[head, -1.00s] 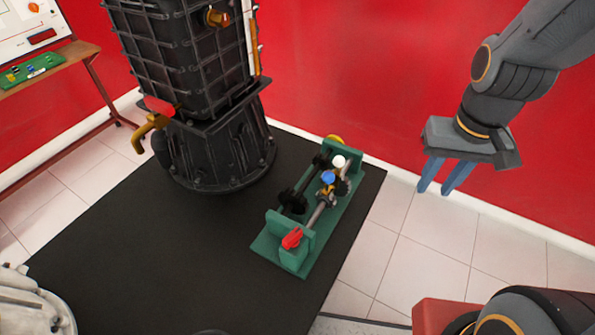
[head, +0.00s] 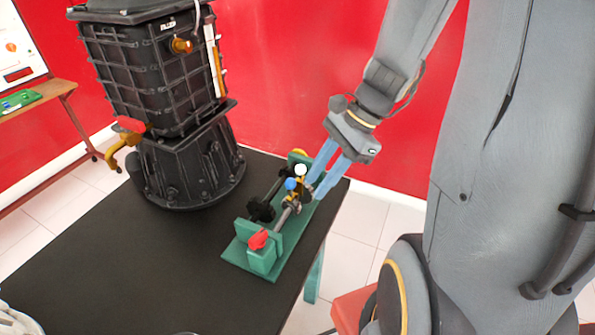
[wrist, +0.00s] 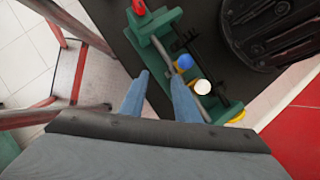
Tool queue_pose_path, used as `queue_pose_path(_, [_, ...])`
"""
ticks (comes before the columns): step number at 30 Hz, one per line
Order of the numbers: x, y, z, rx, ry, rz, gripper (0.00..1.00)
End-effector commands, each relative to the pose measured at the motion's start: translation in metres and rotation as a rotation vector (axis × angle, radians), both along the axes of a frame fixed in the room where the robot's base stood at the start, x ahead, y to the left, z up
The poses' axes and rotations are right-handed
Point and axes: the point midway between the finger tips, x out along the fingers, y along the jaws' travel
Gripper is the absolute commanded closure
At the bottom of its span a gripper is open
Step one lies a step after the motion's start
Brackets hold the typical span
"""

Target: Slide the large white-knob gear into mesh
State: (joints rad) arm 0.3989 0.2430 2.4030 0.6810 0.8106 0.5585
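The white knob (head: 301,169) stands on the shaft assembly of a green stand (head: 275,266), towards its far end. The gear below it is dark and partly hidden, so I cannot tell whether it meshes. A blue knob (head: 291,184) is beside it, nearer the red knob (head: 258,239) at the stand's near end. My gripper (head: 316,190) is open, its two blue fingers pointing down beside the white knob. In the wrist view, the white knob (wrist: 203,87) lies just right of the right finger, outside the gap of my gripper (wrist: 158,76). Whether they touch is unclear.
A black engine block on a ribbed base (head: 190,170) stands left of the green stand. A yellow round part (head: 299,154) is at the stand's far end. The black table top (head: 120,250) is clear to the left. A red wall is behind.

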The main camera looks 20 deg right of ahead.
Motion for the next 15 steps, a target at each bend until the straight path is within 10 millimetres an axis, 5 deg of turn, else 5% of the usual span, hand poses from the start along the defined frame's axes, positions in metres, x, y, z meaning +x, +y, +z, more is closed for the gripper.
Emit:
queue_pose_path(6, [0.043,-0.026,0.012,0.260,0.131,-0.516,0.71])
queue_pose_path(15, [0.062,-0.023,0.007,0.346,0.166,-0.651,0.71])
